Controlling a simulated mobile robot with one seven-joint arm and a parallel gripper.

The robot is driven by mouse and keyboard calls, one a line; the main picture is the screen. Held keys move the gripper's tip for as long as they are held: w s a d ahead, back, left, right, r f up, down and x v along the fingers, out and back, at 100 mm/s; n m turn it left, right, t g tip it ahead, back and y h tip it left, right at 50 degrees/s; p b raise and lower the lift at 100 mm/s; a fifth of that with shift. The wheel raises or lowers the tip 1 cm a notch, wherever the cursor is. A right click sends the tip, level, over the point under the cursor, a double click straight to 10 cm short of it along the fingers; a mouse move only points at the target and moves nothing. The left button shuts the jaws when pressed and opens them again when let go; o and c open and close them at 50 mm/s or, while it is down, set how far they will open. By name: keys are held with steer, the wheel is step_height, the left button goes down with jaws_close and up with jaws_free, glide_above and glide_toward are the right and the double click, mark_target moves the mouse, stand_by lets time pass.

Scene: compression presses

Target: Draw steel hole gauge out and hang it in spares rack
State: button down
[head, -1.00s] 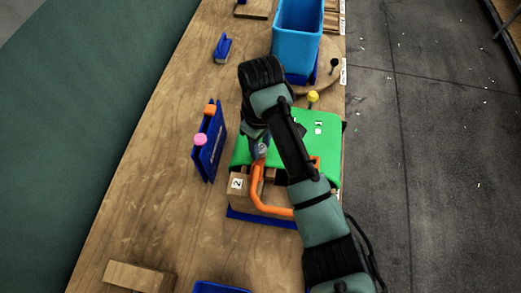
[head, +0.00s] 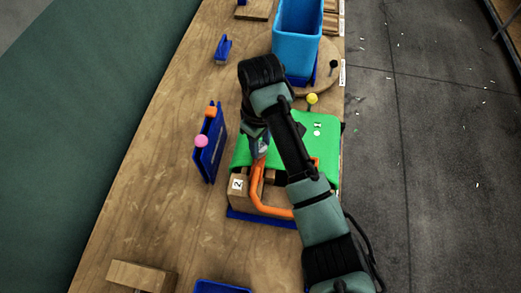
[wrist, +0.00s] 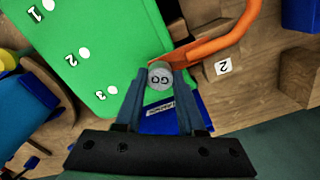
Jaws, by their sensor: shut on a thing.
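The steel hole gauge (wrist: 159,77) is a short grey cylinder with "GO" on its end in the wrist view. My gripper (wrist: 160,98) is shut on it, one finger on each side. In the head view my gripper (head: 259,145) is over the near left part of the green press plate (head: 298,138), close to an orange bent handle (head: 258,186). The gauge is mostly hidden there by my arm. A blue upright rack (head: 213,152) with an orange and a pink knob stands to the left. I cannot tell whether it is the spares rack.
A wooden block marked 2 (head: 237,187) sits beside the handle. A yellow knob (head: 312,98) and a tall light-blue bin (head: 297,35) stand beyond the plate. A wooden block (head: 140,274) lies at the front left. The table's left side is mostly clear.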

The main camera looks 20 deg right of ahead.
steer(key=shift+r+p, duration=0.75)
steer(key=shift+r, duration=0.15)
steer(key=shift+r+p, duration=1.9)
steer(key=shift+p, duration=0.2)
